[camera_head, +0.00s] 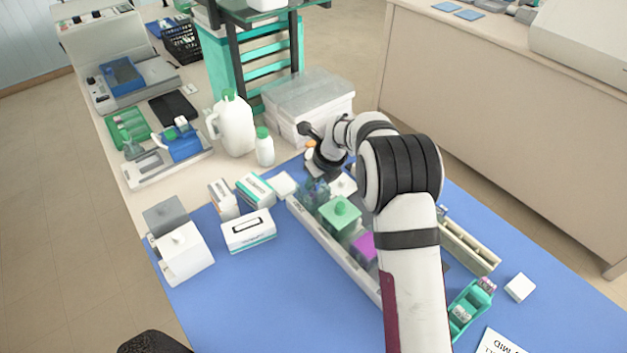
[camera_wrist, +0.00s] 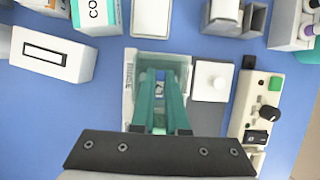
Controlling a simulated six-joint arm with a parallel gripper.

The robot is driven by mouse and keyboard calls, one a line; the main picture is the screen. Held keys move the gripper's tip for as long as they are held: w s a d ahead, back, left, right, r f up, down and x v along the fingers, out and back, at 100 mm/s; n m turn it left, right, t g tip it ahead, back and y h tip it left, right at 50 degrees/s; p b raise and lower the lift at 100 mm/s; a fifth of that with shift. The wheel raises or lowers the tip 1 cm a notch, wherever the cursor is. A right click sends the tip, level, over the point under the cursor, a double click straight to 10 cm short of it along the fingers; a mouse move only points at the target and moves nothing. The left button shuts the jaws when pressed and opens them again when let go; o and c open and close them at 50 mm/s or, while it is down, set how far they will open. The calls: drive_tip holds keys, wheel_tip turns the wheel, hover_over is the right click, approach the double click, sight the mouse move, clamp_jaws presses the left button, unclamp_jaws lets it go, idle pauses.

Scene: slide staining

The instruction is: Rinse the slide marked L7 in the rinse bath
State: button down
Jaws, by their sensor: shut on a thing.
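My gripper (camera_wrist: 160,92) points down over a clear glass bath (camera_wrist: 145,57) at the end of a long white tray. Its teal fingers are shut on a slide (camera_wrist: 159,89), of which only a small pale and blue end shows between the tips. Its marking cannot be read. The fingertips overlap the bath's opening, and how deep the slide sits cannot be told. In the head view, the clear bath (camera_head: 313,191) is at the tray's far end, below my gripper (camera_head: 318,176). The slide cannot be made out there.
A green-lidded jar (camera_head: 340,215) and a purple one (camera_head: 365,247) stand in the same tray. A white lidded jar (camera_wrist: 210,80) and a control box with a black knob (camera_wrist: 270,113) are right of the bath. Cartons (camera_head: 248,232) stand left on the blue mat.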

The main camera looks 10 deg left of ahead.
wheel_tip(320, 180, up, 10)
drive_tip(key=shift+f, duration=0.2)
idle(0.4)
